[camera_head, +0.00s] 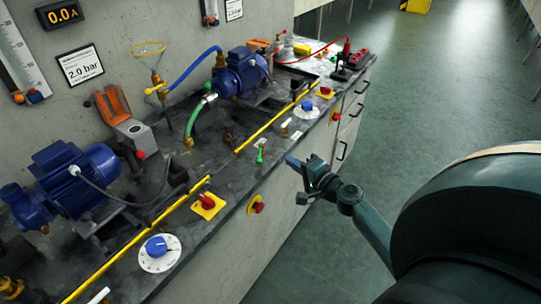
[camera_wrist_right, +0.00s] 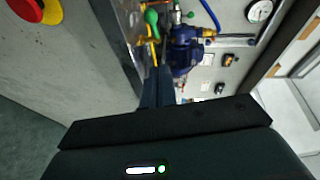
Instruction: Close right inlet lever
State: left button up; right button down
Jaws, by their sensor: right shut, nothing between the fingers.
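A small lever with a green handle (camera_head: 260,152) stands near the bench's front edge. My left gripper is not in view.
Two blue pumps (camera_head: 80,178) (camera_head: 240,73) stand on the dark bench. A yellow pipe (camera_head: 265,128) runs along it. A red button (camera_head: 256,207) sticks out from the bench front near my right arm. The floor (camera_head: 440,80) to the right is open.

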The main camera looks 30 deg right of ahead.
aim_at(260, 153)
pick_arm(q)
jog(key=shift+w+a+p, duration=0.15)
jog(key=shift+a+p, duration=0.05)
jog(key=shift+p, duration=0.2)
pick_arm(e)
jog(key=shift+w+a+f, duration=0.25)
jog(key=shift+w+a, duration=0.35)
jog(key=shift+w, duration=0.5)
jog(key=shift+w+a+f, duration=0.2)
jog(key=shift+w+a, duration=0.35)
jog(key=shift+w, duration=0.5)
jog(key=shift+w+a+f, duration=0.25)
jog(key=shift+w+a, duration=0.35)
jog(key=shift+w, duration=0.5)
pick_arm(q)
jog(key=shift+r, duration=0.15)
pick_arm(e)
jog(key=shift+a, duration=0.1)
jog(key=shift+a, duration=0.1)
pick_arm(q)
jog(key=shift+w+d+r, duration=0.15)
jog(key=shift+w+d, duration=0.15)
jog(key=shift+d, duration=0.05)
pick_arm(e)
jog(key=shift+a+m+h, duration=0.1)
jog(key=shift+m+h, duration=0.3)
jog(key=shift+h, duration=0.2)
